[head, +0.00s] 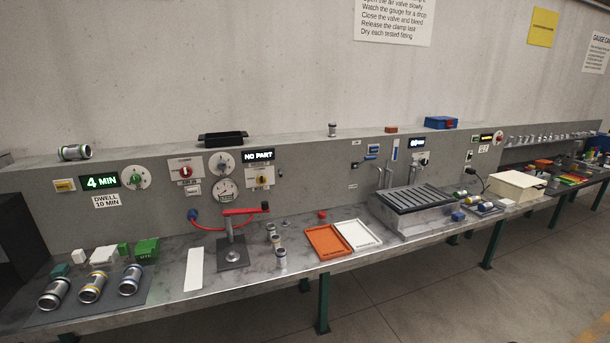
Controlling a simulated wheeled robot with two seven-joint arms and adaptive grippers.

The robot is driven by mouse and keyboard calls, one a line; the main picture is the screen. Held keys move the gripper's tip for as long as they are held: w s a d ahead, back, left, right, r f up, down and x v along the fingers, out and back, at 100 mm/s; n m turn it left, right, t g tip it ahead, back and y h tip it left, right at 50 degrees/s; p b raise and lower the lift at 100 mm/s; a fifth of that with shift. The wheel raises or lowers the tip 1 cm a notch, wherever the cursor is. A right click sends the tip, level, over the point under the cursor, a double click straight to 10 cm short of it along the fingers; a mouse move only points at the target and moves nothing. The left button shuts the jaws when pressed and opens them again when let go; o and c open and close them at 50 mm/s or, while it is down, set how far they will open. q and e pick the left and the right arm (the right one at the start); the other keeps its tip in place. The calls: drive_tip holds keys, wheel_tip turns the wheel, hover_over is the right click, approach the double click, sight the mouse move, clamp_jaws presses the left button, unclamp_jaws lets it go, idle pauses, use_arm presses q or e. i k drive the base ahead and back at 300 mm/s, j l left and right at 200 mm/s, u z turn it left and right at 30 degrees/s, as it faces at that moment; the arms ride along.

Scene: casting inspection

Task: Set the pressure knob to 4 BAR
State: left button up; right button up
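A round white dial with a dark knob (221,163) is on the back panel, directly above a round pressure gauge (226,190). It looks like the pressure knob, but its markings are too small to read, so I cannot tell its setting. The gauge needle's reading is also too small to make out. Another white dial with a green knob (136,177) sits to the left, beside a display (101,182) reading 4 MIN. Neither of my grippers is in view.
A red-handled clamp (234,240) stands on the bench below the gauge, with a red hose (207,228). A red switch (185,172) and NO PART display (259,155) flank the dial. Metal cylinders (93,288), orange tray (327,242) and white tray (357,235) lie on the bench.

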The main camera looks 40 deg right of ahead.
sight(222, 165)
drive_tip(key=i+l+z, duration=0.25)
drive_tip(key=i+l, duration=0.35)
drive_tip(key=l, duration=0.3)
drive_tip(key=i+l+z, duration=0.2)
drive_tip(key=i+l, duration=0.5)
